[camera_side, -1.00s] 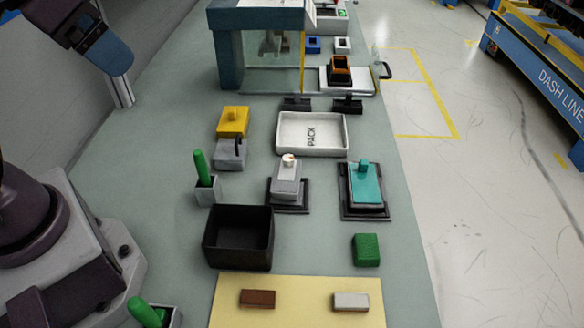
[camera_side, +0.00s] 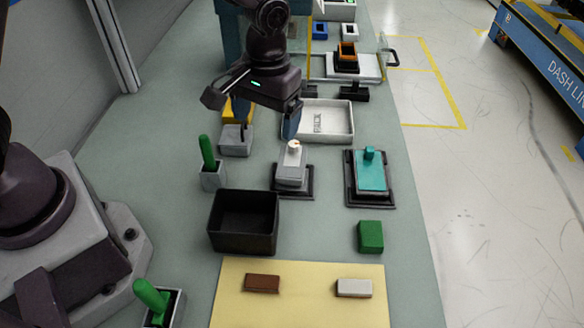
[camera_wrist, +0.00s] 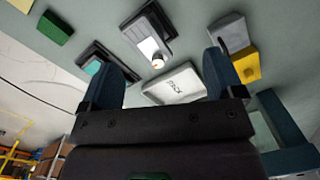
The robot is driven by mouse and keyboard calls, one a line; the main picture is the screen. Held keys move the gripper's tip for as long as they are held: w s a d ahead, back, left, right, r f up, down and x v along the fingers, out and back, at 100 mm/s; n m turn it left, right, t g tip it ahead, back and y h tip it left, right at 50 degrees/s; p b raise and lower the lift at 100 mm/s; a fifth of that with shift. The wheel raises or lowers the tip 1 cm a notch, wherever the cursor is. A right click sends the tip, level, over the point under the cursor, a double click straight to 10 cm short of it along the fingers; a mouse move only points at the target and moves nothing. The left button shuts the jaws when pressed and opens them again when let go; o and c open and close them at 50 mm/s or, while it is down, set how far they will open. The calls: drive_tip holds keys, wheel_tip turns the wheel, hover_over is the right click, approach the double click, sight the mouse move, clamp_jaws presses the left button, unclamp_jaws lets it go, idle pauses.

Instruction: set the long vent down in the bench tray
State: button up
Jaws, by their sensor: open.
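My gripper (camera_side: 266,118) is open and empty, fingers pointing down, above the bench by the white tray marked PACK (camera_side: 345,136). In the wrist view my two blue fingers (camera_wrist: 165,82) stand wide apart, with the PACK tray (camera_wrist: 158,96) showing between them. A grey-white part with a round knob (camera_side: 290,174) sits in a black holder in front of the tray. A teal part with a knob (camera_side: 370,177) sits in another black holder to its right. I cannot tell for certain which part is the long vent. The PACK tray looks empty where visible.
A grey block with a dark handle (camera_side: 235,141) and a yellow block (camera_side: 229,111) stand left of the tray, close to my gripper. A black bin (camera_side: 243,245), green block (camera_side: 370,236) and green-handled tool (camera_side: 207,152) are nearer. A blue-framed booth stands behind.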

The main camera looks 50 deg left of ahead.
sight(292, 161)
drive_tip(key=w+f+n, duration=0.1)
drive_tip(key=f, duration=0.2)
drive_tip(key=w+d+f+n, duration=0.1)
drive_tip(key=w+f+n, duration=0.2)
drive_tip(key=f, duration=0.2)
drive_tip(key=shift+w+d+f+t, duration=0.15)
drive_tip(key=shift+w+f+t, duration=0.1)
drive_tip(key=shift+f+t, duration=0.15)
drive_tip(key=shift+w+f, duration=0.1)
drive_tip(key=shift+f, duration=3)
drive_tip(key=c, duration=1)
drive_tip(key=shift+c, duration=0.5)
drive_tip(key=shift+r, duration=0.1)
